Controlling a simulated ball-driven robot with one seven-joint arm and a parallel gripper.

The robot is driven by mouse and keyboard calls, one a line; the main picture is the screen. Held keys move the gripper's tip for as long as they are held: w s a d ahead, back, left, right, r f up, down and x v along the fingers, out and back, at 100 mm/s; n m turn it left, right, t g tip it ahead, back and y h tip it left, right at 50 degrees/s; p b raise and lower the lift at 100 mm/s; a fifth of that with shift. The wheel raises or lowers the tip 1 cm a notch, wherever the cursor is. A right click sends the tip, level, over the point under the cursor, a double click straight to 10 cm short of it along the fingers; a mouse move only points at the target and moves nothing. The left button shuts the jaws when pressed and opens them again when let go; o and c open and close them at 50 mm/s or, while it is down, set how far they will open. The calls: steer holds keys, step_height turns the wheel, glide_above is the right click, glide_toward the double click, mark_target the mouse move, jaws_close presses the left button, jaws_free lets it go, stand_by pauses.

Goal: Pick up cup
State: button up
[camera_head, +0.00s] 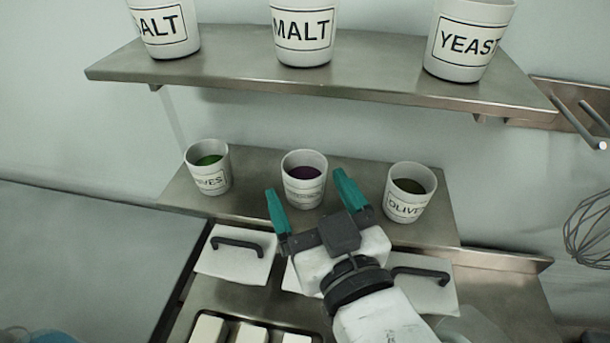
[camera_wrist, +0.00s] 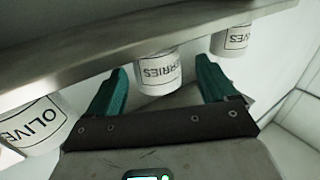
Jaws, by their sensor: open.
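Three white labelled cups stand upright on the lower metal shelf. The middle cup (camera_head: 304,160), with dark purple contents, is just beyond my open gripper (camera_head: 312,190). In the wrist view this cup (camera_wrist: 159,78), its label ending in "RRIES", shows between the two teal fingers of my gripper (camera_wrist: 162,85), and I cannot tell whether they reach around it. The left cup (camera_head: 209,150) holds something green. The right cup (camera_head: 407,208), labelled "OLIVE", holds something dark and also shows at the left of the wrist view (camera_wrist: 32,125). My gripper holds nothing.
An upper shelf (camera_head: 330,82) overhangs the cups and carries larger SALT (camera_head: 165,28), MALT (camera_head: 303,30) and YEAST (camera_head: 466,40) containers. White lids with black handles (camera_head: 237,247) lie below the lower shelf (camera_head: 260,205). A wire whisk (camera_head: 590,230) hangs at the right.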

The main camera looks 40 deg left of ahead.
mark_target(299, 159)
steer(key=shift+r+p+x, duration=0.15)
steer(key=shift+p+x, duration=0.4)
steer(key=shift+x, duration=0.9)
steer(key=shift+r+p+x, duration=0.2)
steer(key=shift+p+x, duration=0.3)
steer(key=shift+x, duration=0.95)
steer(key=shift+w+d, duration=0.1)
steer(key=shift+w, duration=0.1)
steer(key=shift+c, duration=0.3)
steer(key=c, duration=1)
steer(key=shift+r, duration=0.15)
